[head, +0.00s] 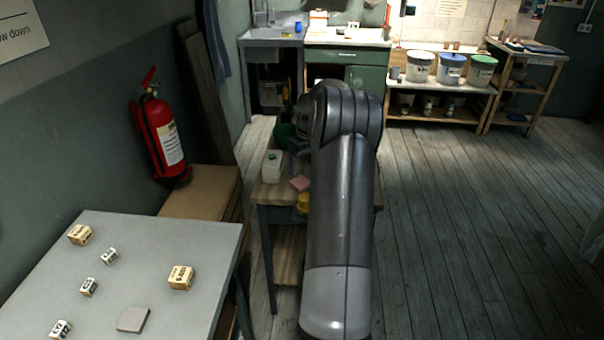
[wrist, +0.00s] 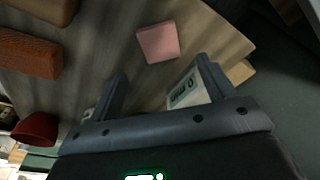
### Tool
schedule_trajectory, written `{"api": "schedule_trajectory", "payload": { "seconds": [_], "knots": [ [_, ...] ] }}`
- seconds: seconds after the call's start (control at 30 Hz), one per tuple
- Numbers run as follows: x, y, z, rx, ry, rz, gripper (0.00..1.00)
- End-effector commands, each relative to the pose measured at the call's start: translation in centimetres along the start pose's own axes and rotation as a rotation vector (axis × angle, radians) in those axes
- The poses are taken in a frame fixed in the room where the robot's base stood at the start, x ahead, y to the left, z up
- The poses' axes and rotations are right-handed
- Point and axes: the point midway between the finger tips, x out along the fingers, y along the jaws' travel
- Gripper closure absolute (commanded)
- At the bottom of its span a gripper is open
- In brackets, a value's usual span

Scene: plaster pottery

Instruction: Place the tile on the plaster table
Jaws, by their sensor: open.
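A flat pink square tile (head: 300,183) lies on the wooden worktable (head: 268,193) in the middle of the head view. The tile also shows in the wrist view (wrist: 158,42), flat on the wooden top. My gripper (wrist: 162,68) is open and empty; its fingers point toward the tile, which lies just beyond and between the fingertips. A flat grey square piece (head: 133,319) lies on the grey table (head: 190,245) at the left. Which table is the plaster table, I cannot tell. My arm hides much of the worktable and my gripper in the head view.
A white green-lidded container (head: 271,166) and a yellow item (head: 303,203) stand near the tile. Brown blocks (wrist: 32,52) and a red bowl-like object (wrist: 36,131) show in the wrist view. Several small labelled boxes (head: 181,277) sit on the grey table. Open floor lies right.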

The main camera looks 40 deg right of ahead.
Motion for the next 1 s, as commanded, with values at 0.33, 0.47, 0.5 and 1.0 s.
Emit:
{"api": "schedule_trajectory", "payload": {
  "seconds": [0.33, 0.47, 0.5, 1.0],
  "knots": [
    [-4.2, 0.0, 0.0, 0.0, 0.0, -0.001, 0.24],
    [-4.7, -0.4, -0.1, -0.003, 0.001, 0.001, 0.24],
    [-5.1, -0.9, -0.2, -0.005, 0.002, 0.004, 0.24],
    [-16.9, -19.6, 2.0, -0.043, 0.068, 0.097, 0.24]
  ]
}}
